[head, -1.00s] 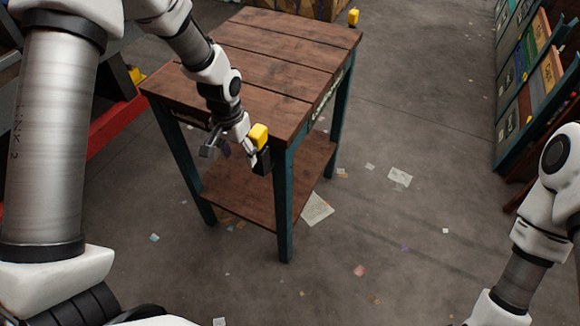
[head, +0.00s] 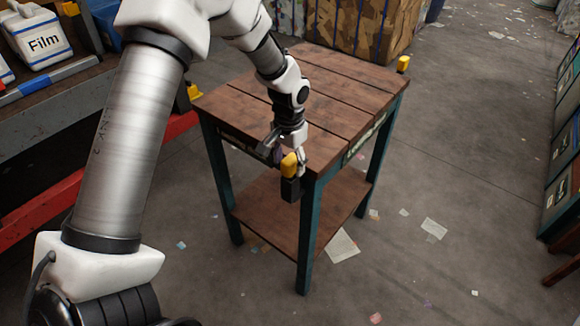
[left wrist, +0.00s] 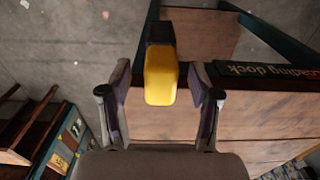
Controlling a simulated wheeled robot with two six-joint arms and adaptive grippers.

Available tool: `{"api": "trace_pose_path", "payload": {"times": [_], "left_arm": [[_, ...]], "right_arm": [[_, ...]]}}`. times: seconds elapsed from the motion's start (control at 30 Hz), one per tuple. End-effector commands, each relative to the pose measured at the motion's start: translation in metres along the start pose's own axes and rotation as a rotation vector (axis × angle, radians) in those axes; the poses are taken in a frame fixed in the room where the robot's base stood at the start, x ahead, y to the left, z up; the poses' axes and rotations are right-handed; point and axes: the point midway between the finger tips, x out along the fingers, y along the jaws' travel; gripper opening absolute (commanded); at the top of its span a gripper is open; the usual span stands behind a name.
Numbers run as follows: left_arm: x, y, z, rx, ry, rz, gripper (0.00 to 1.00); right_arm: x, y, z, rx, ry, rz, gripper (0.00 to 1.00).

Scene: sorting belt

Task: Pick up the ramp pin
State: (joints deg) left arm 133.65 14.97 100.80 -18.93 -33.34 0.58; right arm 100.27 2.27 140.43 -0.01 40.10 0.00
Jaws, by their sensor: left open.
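The ramp pin appears to be the yellow-topped piece with a black lower part (head: 289,165) at the near corner of the wooden table; in the left wrist view its yellow top (left wrist: 161,80) points toward the camera. My left gripper (head: 284,152) is at that corner, just above the yellow top. In the left wrist view, the open fingers (left wrist: 160,84) stand on either side of the yellow top, with a gap visible at least on the left. Whether either finger touches it is unclear. My right gripper is out of view.
The wooden table (head: 335,92) has green legs and a lower shelf (head: 290,218). Another yellow piece (head: 403,64) stands at its far right corner. The floor at right has scattered paper.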

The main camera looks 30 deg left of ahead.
Motion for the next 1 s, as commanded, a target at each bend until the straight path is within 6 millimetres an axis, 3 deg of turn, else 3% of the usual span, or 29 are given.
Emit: {"api": "trace_pose_path", "payload": {"times": [0.13,0.33,0.37,0.5,0.53,1.0], "left_arm": [[0.019,0.0,0.001,0.001,-0.002,0.0,0.62],[0.021,0.0,0.0,0.001,0.0,0.0,0.62],[0.021,0.0,0.0,0.001,0.0,0.0,0.55],[0.021,0.0,0.0,0.001,0.0,0.0,0.06],[0.021,0.0,0.0,0.001,0.0,0.0,0.0],[0.012,0.0,-0.001,0.0,0.004,0.0,0.0]], "right_arm": [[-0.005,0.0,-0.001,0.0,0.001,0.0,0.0],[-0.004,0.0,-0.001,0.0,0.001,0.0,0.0],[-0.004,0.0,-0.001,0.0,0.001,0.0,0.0],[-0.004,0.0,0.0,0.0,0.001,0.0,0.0],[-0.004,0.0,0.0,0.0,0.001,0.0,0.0],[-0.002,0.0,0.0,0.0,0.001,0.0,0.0]]}}
